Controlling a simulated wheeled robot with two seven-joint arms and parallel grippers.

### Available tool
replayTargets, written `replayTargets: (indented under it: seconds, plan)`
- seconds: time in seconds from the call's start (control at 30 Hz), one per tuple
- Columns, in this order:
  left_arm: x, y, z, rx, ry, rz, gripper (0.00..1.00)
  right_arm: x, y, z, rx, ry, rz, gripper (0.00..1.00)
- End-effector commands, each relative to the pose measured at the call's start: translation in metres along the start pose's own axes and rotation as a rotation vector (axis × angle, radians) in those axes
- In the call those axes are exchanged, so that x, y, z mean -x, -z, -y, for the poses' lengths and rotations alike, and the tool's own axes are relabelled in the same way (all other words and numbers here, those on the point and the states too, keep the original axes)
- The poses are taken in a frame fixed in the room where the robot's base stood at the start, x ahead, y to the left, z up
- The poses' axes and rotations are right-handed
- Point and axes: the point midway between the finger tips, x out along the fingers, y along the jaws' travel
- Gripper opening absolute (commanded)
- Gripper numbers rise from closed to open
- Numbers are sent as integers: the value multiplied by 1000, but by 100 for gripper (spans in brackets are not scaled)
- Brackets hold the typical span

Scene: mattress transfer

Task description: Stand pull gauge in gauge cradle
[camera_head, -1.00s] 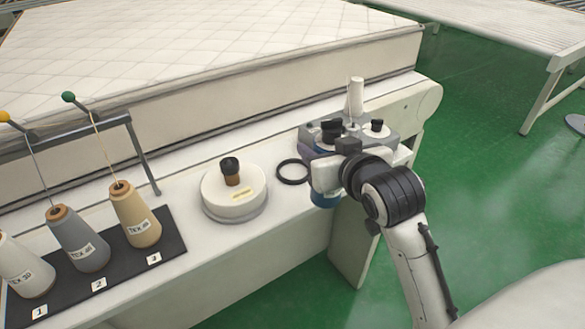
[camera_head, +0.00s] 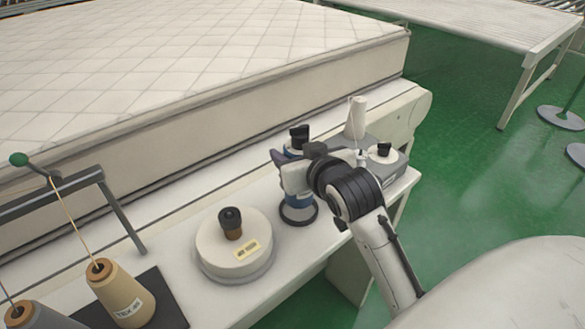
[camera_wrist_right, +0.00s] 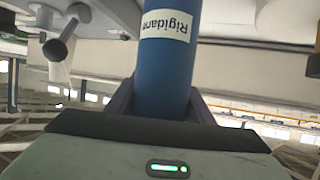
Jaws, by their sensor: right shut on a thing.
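The pull gauge is a blue cylinder with a black top (camera_head: 299,133) in the head view. Its blue body with a white "Rigidane" label (camera_wrist_right: 165,60) fills the middle of the right wrist view. My right gripper (camera_head: 285,172) is shut on it, with dark fingers on both sides, and holds it about upright. A black ring on the bench (camera_head: 298,221), which looks like the gauge cradle, shows around the gauge's lower end in the head view. I cannot tell whether the gauge rests in it or hovers just above. My left gripper is not in view.
A round white weight with a dark knob (camera_head: 231,256) stands left of the ring. A grey block with a black knob (camera_head: 384,164) and a white cone (camera_head: 357,118) are behind my right wrist. Thread cones (camera_head: 122,295) stand at lower left. The mattress (camera_head: 200,75) lies behind.

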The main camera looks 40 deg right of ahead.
Motion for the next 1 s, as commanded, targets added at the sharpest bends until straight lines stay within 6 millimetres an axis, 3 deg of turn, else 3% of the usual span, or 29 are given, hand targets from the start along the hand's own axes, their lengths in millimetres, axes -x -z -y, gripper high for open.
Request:
replayTargets:
  seconds: [0.3,0.7,0.73,0.83,1.0]
  plan:
    - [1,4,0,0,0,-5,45,-13,-32,0,-1,0,-4,0]
    - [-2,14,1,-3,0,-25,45,-15,-36,0,0,1,-5,0]
    - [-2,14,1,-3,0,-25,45,-15,-38,0,0,0,1,52]
    - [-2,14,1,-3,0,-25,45,-15,-38,0,0,0,1,66]
    - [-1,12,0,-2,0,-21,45,-15,-38,0,0,0,0,66]
